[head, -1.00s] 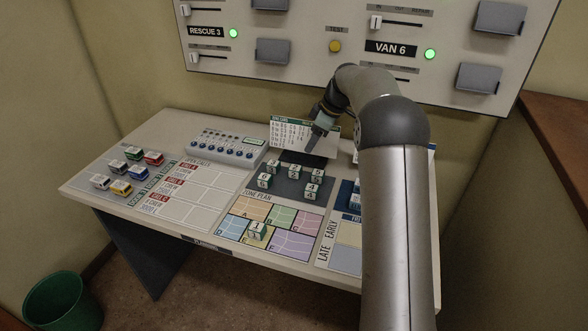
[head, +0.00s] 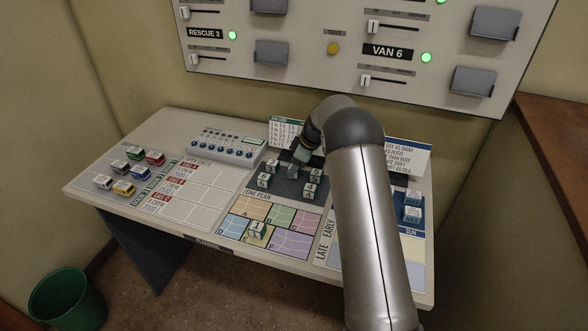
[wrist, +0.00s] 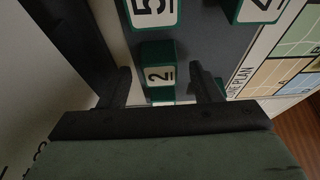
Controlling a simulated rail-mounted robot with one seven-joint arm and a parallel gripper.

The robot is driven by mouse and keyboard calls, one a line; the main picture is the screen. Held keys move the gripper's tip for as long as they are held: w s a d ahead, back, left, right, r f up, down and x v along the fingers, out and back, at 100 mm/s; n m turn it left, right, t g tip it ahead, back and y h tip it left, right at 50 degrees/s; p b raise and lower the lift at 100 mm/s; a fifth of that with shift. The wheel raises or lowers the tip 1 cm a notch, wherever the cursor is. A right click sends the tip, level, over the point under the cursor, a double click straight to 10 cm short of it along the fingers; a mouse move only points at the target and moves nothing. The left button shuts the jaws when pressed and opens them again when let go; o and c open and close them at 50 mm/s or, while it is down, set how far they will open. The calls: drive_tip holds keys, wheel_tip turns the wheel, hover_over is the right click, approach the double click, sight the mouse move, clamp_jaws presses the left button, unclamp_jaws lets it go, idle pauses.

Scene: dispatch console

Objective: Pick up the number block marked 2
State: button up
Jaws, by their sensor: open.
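The number block marked 2 (wrist: 158,72) is a green block with a white face and a black 2. In the wrist view it stands on the dark grey pad between the two black fingers of my gripper (wrist: 160,84), with a gap on each side. My gripper is open.
Block 5 (wrist: 150,11) is close beyond block 2, and block 4 (wrist: 256,8) is off to the right. Blocks 5 (head: 316,174) and 4 (head: 311,191) also show in the head view. A block (head: 257,231) stands on the zone plan. A card stand (head: 286,131) is behind the pad.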

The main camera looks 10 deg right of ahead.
drive_tip(key=c, duration=1.1)
drive_tip(key=shift+o, duration=0.2)
drive_tip(key=shift+r, duration=0.1)
